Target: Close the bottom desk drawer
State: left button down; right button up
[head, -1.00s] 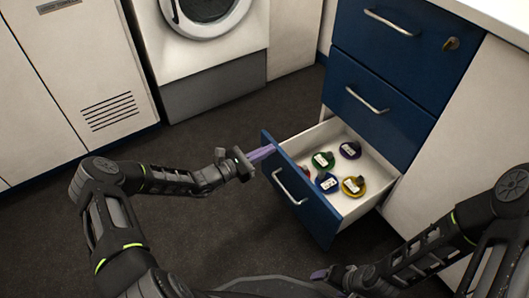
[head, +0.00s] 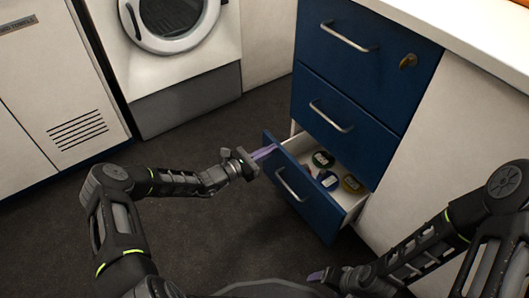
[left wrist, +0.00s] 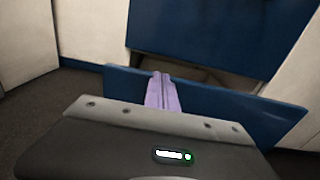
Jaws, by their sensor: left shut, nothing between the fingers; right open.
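The bottom desk drawer (head: 307,199) has a blue front with a silver bar handle and stands partly open. Its white inside holds several round coloured items (head: 327,179), partly hidden by the front and the drawer above. My left gripper (head: 264,153) is shut and empty, its purple fingertips at the upper left corner of the drawer front. In the left wrist view the fingers (left wrist: 162,94) overlap the top edge of the blue drawer front (left wrist: 215,103); I cannot tell whether they touch it. My right gripper (head: 317,276) is low at the bottom edge, open, its fingers mostly hidden.
The two upper drawers (head: 340,50) (head: 335,118) are shut; the top one has a brass lock (head: 408,61). A white washing machine (head: 185,50) stands at the back left beside a vented cabinet (head: 60,110). The dark floor (head: 200,230) is clear in front.

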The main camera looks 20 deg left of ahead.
pick_arm(q)
jog(key=b+x, duration=0.2)
jog(key=x, duration=0.6)
pick_arm(e)
jog(key=shift+w+d+f, duration=0.1)
jog(key=shift+w+f, duration=0.15)
jog(key=shift+f, duration=0.35)
jog(key=shift+w+d+f, duration=0.1)
jog(key=shift+w+f, duration=0.1)
jog(key=shift+f, duration=0.4)
pick_arm(q)
jog(key=p+v, duration=0.4)
jog(key=v, duration=1)
pick_arm(e)
jog(key=s+r, duration=0.1)
jog(key=r, duration=0.2)
jog(key=s+r, duration=0.1)
jog(key=shift+s+a+r, duration=0.2)
jog(key=shift+s+a, duration=0.1)
jog(key=shift+c, duration=0.5)
